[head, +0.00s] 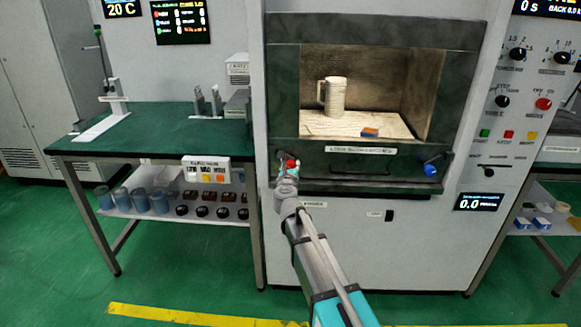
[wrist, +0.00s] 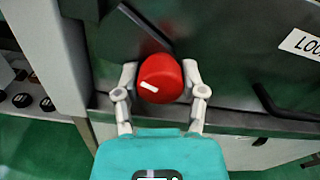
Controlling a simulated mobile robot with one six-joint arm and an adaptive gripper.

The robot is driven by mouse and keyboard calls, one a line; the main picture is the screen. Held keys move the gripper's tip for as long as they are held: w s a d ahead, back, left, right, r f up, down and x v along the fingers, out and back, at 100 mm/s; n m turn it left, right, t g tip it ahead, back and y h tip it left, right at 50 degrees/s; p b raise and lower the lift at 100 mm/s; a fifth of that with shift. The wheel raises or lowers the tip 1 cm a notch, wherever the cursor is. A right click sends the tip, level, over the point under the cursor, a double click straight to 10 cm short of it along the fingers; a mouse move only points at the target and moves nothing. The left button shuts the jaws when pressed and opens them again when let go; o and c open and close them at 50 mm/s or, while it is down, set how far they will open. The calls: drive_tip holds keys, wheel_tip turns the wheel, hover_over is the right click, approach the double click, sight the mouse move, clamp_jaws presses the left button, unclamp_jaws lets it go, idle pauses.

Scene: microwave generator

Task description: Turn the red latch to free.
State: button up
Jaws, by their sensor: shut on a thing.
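The red latch (wrist: 160,78) is a round red knob with a white mark, set low on the left of the dark green front frame. The white mark lies slightly tilted across the knob's lower left. In the wrist view my gripper (wrist: 160,84) has one finger on each side of the knob and is shut on it. In the head view the red latch (head: 292,164) shows just beyond my gripper (head: 289,172), which hides part of it. A blue knob (head: 430,170) sits at the right of the same frame.
The open chamber above holds a beige mug (head: 332,95) and a small blue and orange block (head: 370,132). A green-topped table (head: 160,142) stands close at the left. A control panel (head: 510,110) is at the right. The floor in front is clear.

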drive_tip(key=n, duration=0.3)
drive_tip(key=shift+n, duration=0.4)
drive_tip(key=n, duration=0.4)
drive_tip(key=shift+a+n, duration=0.1)
drive_tip(key=shift+n, duration=0.2)
drive_tip(key=n, duration=0.4)
drive_tip(key=shift+n, duration=0.3)
drive_tip(key=n, duration=0.3)
drive_tip(key=shift+n, duration=0.4)
drive_tip(key=o, duration=1.2)
drive_tip(key=shift+c, duration=0.2)
drive_tip(key=shift+f, duration=0.1)
